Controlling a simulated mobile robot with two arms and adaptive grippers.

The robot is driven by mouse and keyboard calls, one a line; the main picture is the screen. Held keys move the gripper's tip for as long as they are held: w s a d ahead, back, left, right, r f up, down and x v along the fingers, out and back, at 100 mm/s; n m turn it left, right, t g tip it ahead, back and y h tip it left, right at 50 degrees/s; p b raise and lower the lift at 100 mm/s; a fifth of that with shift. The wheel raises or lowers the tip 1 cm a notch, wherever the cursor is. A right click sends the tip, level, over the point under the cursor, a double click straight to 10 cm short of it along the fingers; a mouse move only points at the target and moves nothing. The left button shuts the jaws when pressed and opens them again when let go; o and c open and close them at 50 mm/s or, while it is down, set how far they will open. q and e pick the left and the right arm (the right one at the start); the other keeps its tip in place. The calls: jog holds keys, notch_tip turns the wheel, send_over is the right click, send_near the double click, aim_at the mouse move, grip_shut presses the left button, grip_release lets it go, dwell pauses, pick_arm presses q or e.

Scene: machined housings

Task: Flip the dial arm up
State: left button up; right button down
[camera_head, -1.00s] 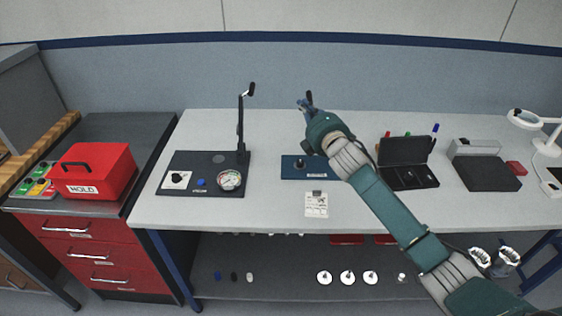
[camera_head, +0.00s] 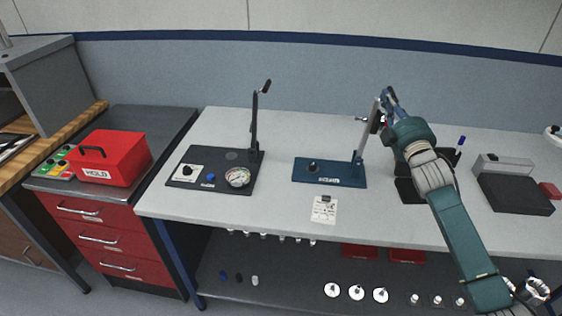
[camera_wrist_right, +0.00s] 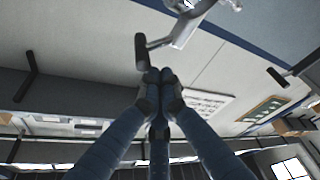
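A blue base plate (camera_head: 330,178) stands mid-table, with a black knob (camera_head: 313,167) on it. A grey arm (camera_head: 364,140) rises steeply from its right end, tilted slightly right. My right gripper (camera_head: 386,96) is at the top of this arm. In the right wrist view its fingers (camera_wrist_right: 158,76) are together, right by a black handle (camera_wrist_right: 141,52) on a grey arm (camera_wrist_right: 186,27). I cannot tell if they touch the handle; no object shows between them. My left gripper is not in view.
A black base (camera_head: 215,182) with a gauge (camera_head: 237,177) and an upright black arm (camera_head: 254,125) stands left. A white card (camera_head: 324,209) lies in front of the blue plate. A black case (camera_head: 408,190) is partly behind my arm. A red box (camera_head: 112,158) is far left.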

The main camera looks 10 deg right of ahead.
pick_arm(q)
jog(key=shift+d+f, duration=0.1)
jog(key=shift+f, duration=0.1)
pick_arm(e)
jog(key=shift+s+d+r+m, duration=0.1)
jog(key=shift+d+m, duration=0.2)
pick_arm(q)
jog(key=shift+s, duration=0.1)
pick_arm(e)
jog(key=shift+d, duration=0.1)
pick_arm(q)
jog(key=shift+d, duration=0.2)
pick_arm(e)
jog(key=shift+s+d, duration=0.15)
jog(key=shift+d, duration=0.05)
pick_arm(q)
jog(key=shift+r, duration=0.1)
